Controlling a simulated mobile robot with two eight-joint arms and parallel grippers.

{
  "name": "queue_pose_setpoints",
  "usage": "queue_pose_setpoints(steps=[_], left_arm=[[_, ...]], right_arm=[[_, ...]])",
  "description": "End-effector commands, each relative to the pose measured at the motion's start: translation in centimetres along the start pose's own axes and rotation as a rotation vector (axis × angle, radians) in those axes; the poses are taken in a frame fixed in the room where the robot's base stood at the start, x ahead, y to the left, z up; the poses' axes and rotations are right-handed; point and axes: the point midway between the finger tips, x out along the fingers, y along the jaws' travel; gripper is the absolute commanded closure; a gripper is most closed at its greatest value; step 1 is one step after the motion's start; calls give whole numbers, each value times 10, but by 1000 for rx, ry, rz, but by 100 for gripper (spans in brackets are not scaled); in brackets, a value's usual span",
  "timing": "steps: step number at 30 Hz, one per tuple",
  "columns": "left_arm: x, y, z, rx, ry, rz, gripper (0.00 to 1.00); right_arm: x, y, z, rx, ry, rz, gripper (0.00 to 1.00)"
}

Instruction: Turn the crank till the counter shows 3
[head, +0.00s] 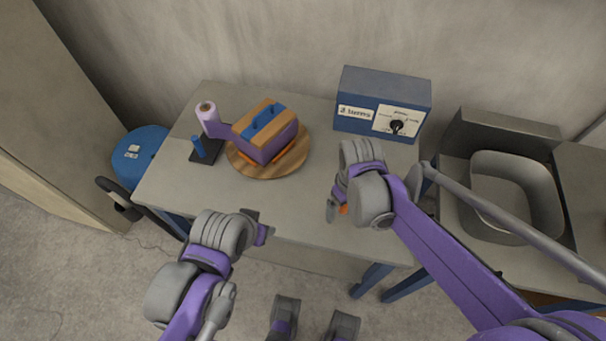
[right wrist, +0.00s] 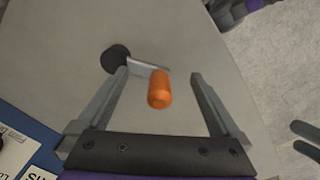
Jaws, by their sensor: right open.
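In the right wrist view the crank has an orange handle (right wrist: 159,90), a thin metal arm (right wrist: 148,66) and a round black hub (right wrist: 116,58). My right gripper (right wrist: 158,75) is open, with one finger on each side of the orange handle and visible gaps to both. In the head view only a bit of the orange handle (head: 343,209) shows beside my right gripper (head: 335,203), which hides the rest of the crank. My left gripper (head: 258,225) is near the table's front edge, away from the crank; its opening is unclear. I see no readable counter number.
A blue box (head: 358,91) with a black dial stands at the table's back right. The grey table (head: 295,200) is clear in the middle.

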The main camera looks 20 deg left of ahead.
Motion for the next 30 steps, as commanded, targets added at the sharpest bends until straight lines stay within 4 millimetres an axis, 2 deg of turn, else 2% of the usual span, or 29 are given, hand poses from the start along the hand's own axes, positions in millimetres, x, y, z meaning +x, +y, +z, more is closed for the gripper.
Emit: queue_pose_setpoints(steps=[8,30], left_arm=[[-6,0,-3,0,2,0,43],[-61,0,-44,0,29,0,43]], right_arm=[[-8,0,0,0,0,0,0],[-97,1,0,0,1,1,0]])
